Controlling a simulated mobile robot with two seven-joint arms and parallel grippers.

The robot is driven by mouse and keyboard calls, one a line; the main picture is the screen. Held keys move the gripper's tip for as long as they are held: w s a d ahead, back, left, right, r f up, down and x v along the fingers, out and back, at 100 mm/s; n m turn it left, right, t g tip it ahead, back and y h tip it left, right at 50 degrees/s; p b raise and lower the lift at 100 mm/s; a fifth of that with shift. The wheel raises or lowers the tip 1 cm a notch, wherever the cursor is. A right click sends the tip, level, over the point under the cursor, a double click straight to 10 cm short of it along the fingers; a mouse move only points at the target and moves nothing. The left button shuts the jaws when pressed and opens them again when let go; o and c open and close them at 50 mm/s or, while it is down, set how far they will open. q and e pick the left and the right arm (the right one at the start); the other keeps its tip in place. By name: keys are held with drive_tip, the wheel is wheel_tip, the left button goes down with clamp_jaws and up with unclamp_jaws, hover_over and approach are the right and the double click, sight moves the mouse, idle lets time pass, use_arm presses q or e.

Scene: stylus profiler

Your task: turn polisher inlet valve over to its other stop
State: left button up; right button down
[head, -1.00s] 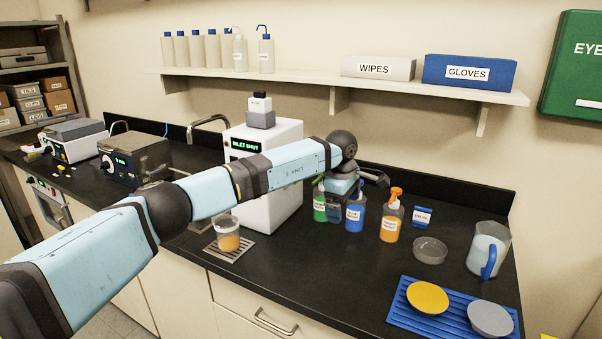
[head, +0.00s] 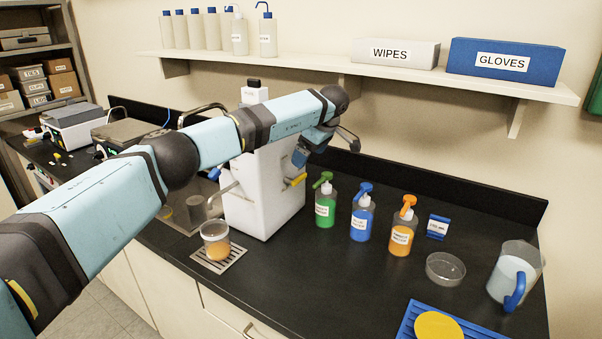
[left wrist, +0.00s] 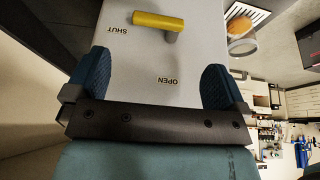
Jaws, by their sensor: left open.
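The yellow valve handle (head: 296,180) sticks out from the right side of the white polisher (head: 262,205). In the left wrist view the handle (left wrist: 157,20) lies across, with its left end beside the SHUT mark (left wrist: 118,30) and away from the OPEN mark (left wrist: 165,80). My left gripper (head: 302,155) is beside that side panel, close to the handle. In the left wrist view the gripper (left wrist: 155,62) is open and empty, its blue fingers apart, with the handle ahead of the gap and not between them. The polisher's display is hidden behind my arm. My right gripper is out of view.
A green-topped bottle (head: 325,204), a blue bottle (head: 361,215) and an orange-topped bottle (head: 402,228) stand right of the polisher. A cup with orange liquid (head: 216,242) sits on a drain grate in front. A shelf (head: 365,76) runs above.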

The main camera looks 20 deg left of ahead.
sight(299, 177)
use_arm(q)
drive_tip(key=x, duration=0.8)
drive_tip(key=shift+w+f, duration=0.15)
drive_tip(key=shift+c, duration=0.2)
drive_tip(key=c, duration=0.9)
